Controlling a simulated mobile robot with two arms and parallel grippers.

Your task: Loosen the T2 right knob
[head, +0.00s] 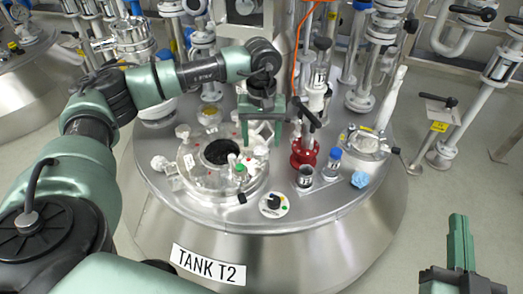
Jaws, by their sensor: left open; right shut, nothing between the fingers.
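Tank T2 (300,235) stands in the middle of the head view, with its name plate (208,264) on the front. A round port (218,185) with a dark opening sits on its lid, with pale knobs around the rim. The right knob (261,153) is the pale one on the port's right side. My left gripper (263,137) points down just above and behind this knob, its green fingers apart. I cannot tell whether a finger touches the knob. My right gripper (460,243) is shut and empty at the lower right, away from the tank.
Pipes rise behind. The floor (420,180) right of the tank is partly clear.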

